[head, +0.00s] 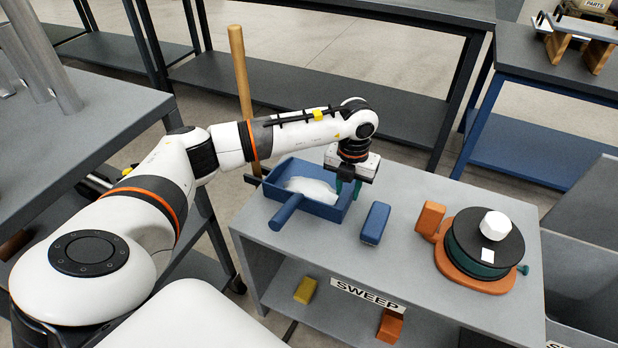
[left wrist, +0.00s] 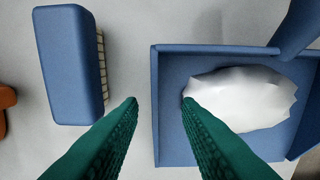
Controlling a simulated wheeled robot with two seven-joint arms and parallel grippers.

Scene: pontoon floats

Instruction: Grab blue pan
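The blue pan (head: 322,208) sits on the grey table top, with a white lump (head: 312,188) lying in it and its handle (head: 286,210) pointing toward the front left. The pan (left wrist: 225,52) also shows at the right of the left wrist view. My left gripper (head: 348,187) is open at the pan's right side, pointing down. In the left wrist view its green fingers (left wrist: 160,101) appear on either side of one pan wall, one outside and one over the inside. Contact and height cannot be told. My right gripper is out of view.
A blue brush (head: 375,222) lies just right of the pan. An orange block (head: 430,218) and an orange-and-green reel (head: 484,245) stand farther right. A wooden pole (head: 240,80) rises behind the pan. The lower shelf holds yellow (head: 305,290) and orange (head: 390,326) blocks.

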